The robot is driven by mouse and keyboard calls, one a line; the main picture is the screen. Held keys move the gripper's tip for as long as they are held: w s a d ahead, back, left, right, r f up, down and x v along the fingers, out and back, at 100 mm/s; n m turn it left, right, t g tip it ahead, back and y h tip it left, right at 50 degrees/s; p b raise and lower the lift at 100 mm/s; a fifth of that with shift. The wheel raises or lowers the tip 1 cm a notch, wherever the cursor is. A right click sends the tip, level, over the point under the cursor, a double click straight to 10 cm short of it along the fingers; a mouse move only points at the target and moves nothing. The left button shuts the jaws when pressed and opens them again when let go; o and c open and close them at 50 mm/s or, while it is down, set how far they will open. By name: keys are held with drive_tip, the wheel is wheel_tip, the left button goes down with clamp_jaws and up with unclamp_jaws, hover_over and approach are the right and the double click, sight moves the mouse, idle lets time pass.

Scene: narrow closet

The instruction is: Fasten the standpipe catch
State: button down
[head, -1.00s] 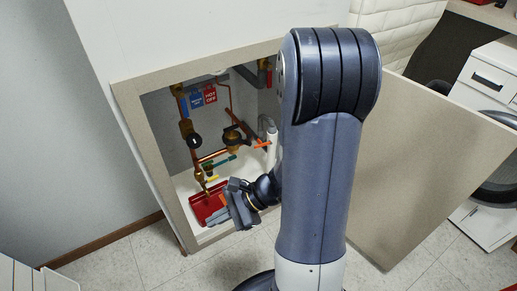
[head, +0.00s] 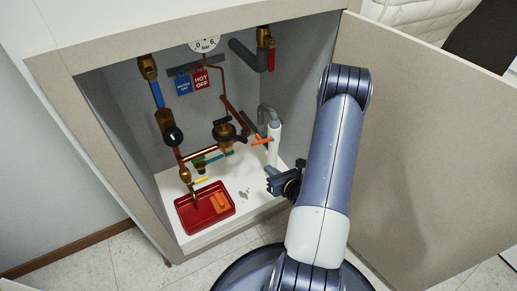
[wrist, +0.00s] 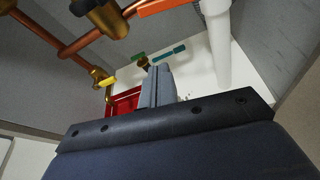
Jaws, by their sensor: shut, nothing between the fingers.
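The standpipe is a white upright pipe (head: 274,146) at the right inside the cabinet, with a grey hose (head: 268,113) hooked into its top. An orange lever (head: 262,141), which looks like the catch, sticks out leftward from the pipe, slightly tilted. Whether it is latched I cannot tell. In the wrist view the white pipe (wrist: 217,45) stands right of centre, and part of the orange lever (wrist: 160,7) shows at the top edge. My gripper (head: 270,171) is shut and empty, below the lever and near the pipe's foot. Its closed fingers (wrist: 157,85) point into the cabinet.
Copper pipes with a brass valve (head: 225,131), a yellow lever (head: 201,181) and a teal lever (head: 212,159) fill the left and middle. A red tray (head: 185,217) holding an orange item sits on the white floor. The cabinet door (head: 430,140) stands open at right.

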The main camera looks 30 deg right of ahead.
drive_tip(key=shift+d, duration=0.1)
drive_tip(key=b+x, duration=0.3)
drive_tip(key=x, duration=0.6)
drive_tip(key=shift+w+d+r, duration=0.15)
drive_tip(key=shift+w+r, duration=0.1)
drive_tip(key=shift+r, duration=0.65)
drive_tip(key=shift+w+d+r, duration=0.1)
drive_tip(key=shift+w+r, duration=0.1)
drive_tip(key=shift+r, duration=0.7)
